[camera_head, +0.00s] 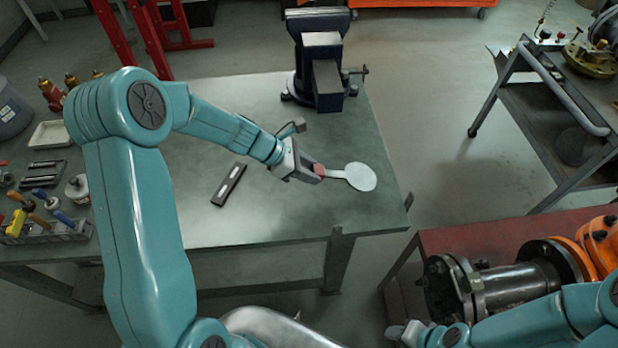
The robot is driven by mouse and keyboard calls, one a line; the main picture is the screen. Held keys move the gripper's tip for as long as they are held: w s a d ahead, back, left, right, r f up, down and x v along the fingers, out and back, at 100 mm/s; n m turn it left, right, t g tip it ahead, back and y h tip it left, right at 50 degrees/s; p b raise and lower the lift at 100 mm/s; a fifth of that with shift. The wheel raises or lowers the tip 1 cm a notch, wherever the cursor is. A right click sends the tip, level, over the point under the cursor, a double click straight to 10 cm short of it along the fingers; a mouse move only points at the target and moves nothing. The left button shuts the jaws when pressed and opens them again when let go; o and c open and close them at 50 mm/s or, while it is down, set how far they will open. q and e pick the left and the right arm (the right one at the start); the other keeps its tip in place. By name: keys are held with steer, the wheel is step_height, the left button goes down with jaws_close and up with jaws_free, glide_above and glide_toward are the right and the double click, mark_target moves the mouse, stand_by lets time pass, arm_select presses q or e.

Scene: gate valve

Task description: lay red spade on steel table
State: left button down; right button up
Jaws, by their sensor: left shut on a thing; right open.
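The red spade (360,176) is a flat pale round disc on a narrow handle with a red end. My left gripper (317,173) is shut on the red end of the handle, and the disc points right. The disc appears over the right part of the steel table (290,215), close to its right edge. I cannot tell whether it touches the top. The fingers partly hide the red end. My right gripper (398,333) is open at the bottom edge, in front of the table and apart from the spade; it is small in view.
A dark bar (229,184) lies left of the spade. A blue vise (320,62) stands at the table's back. A tool rack (45,230) and small parts fill the left side. A flanged pipe (510,287) is at lower right, and a cart (550,115) stands farther right.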

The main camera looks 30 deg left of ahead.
arm_select(q)
steer(key=shift+s+f, duration=0.1)
steer(key=shift+f, duration=0.6)
arm_select(e)
steer(key=shift+f, duration=0.5)
arm_select(q)
steer(key=shift+a, duration=0.1)
step_height(320, 180, down, 5)
steer(key=b, duration=0.4)
steer(key=shift+r, duration=0.15)
arm_select(e)
step_height(320, 180, down, 4)
arm_select(q)
steer(key=c, duration=0.6)
jaws_free()
steer(key=v, duration=1.6)
steer(key=shift+s+a+r, duration=0.1)
steer(key=shift+r, duration=0.1)
arm_select(e)
steer(key=shift+r, duration=0.2)
